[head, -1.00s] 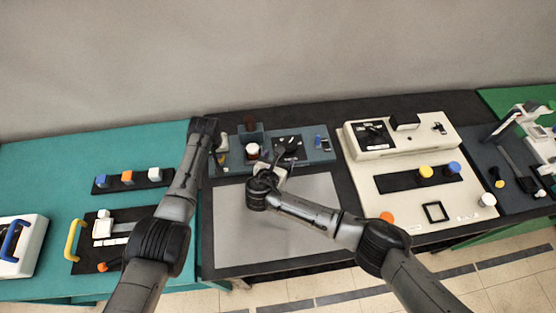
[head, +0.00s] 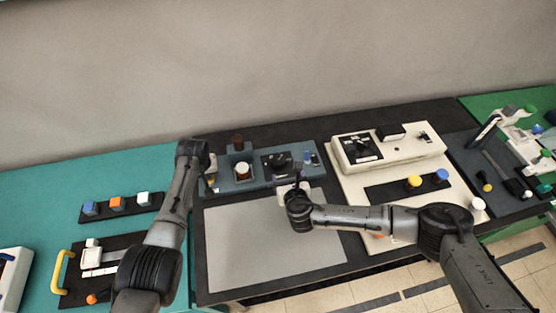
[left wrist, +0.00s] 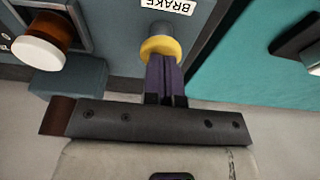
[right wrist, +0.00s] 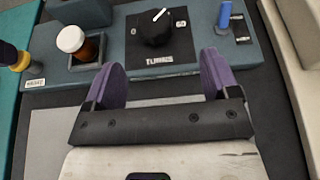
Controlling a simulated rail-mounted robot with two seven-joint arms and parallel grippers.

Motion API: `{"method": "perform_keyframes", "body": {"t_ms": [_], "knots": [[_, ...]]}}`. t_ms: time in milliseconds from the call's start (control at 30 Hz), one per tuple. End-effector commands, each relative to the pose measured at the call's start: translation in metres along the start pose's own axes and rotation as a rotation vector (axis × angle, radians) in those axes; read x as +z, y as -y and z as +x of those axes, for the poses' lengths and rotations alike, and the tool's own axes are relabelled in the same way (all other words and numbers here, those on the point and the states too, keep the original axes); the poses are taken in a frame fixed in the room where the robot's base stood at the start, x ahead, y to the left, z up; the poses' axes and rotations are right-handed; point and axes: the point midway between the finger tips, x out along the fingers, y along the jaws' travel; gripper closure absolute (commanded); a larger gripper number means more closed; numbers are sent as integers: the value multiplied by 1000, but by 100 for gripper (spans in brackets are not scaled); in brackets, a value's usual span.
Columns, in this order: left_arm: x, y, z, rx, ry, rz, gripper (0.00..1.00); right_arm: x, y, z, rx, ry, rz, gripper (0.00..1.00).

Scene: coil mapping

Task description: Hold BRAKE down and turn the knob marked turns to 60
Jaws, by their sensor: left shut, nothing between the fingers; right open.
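The BRAKE button, with a yellow ring (left wrist: 160,48), stands on the blue-grey panel beside its BRAKE label (left wrist: 168,5). My left gripper (left wrist: 165,62) is shut and empty. Its purple fingertips are at the yellow ring and appear to touch it; I cannot tell whether the button is pressed. The black turns knob (right wrist: 155,28) sits on a black plate lettered TURNS, its white pointer tilted up and right. My right gripper (right wrist: 162,75) is open, its purple fingers spread in front of the plate, apart from the knob. In the head view my right gripper (head: 298,187) is before the panel.
A white-capped brown cylinder (right wrist: 75,42) stands left of the knob, and a blue lever (right wrist: 225,17) stands right of it. A bare grey mat (head: 270,240) lies in front of the panel. A cream console (head: 385,150) stands to the right.

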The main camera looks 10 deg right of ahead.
Motion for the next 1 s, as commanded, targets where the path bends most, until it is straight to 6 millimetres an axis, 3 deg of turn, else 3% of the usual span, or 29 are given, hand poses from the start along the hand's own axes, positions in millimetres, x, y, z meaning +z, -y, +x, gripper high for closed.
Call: {"method": "perform_keyframes", "body": {"t_ms": [233,700,1000], "knots": [[1,1,1,-2,2,-1,100,-2,-8,14,41,-8,25,19],[1,1,1,-2,2,0,100,-2,-10,80,37,-8,25,19],[1,1,1,-2,1,0,100,-2,-12,107,39,-7,25,19]]}}
